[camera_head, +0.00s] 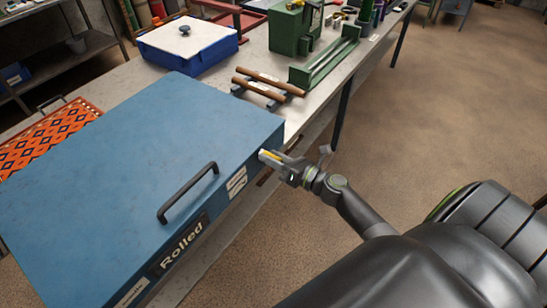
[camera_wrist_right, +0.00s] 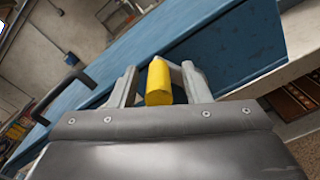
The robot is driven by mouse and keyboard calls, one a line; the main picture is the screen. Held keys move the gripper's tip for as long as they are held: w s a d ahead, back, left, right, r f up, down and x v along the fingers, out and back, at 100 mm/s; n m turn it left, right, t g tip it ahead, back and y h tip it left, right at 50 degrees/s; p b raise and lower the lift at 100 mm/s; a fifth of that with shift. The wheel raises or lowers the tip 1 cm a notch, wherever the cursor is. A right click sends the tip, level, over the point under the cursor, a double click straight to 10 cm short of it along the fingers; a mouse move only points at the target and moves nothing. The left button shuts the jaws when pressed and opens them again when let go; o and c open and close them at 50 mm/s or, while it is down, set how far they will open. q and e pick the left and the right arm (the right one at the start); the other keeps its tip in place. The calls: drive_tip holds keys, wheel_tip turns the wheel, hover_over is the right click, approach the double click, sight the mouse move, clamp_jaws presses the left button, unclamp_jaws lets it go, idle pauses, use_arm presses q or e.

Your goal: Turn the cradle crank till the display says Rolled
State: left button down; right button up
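The blue cradle box (camera_head: 130,130) has a black handle on its lid. The dark display (camera_head: 181,244) on its front side reads "Rolled". The crank's yellow grip (camera_head: 271,155) is at the box's right end. It also shows in the right wrist view (camera_wrist_right: 158,82). My right gripper (camera_head: 275,157) is at the crank, with its fingers on either side of the yellow grip. In the right wrist view (camera_wrist_right: 160,75) narrow gaps show between the fingers and the grip. The rest of the crank is mostly hidden. My left gripper is out of view.
An orange patterned rug (camera_head: 62,128) lies left of the blue box. A blue tub with a white lid (camera_head: 187,38), a rack with brown rollers (camera_head: 267,86) and green equipment (camera_head: 295,30) stand along the bench behind. Open floor (camera_head: 455,95) lies to the right.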

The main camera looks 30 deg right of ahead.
drive_tip(key=shift+s, duration=0.15)
drive_tip(key=shift+s+d+f, duration=0.15)
drive_tip(key=shift+s, duration=0.1)
drive_tip(key=v, duration=1.6)
drive_tip(key=shift+s, duration=0.3)
idle(0.4)
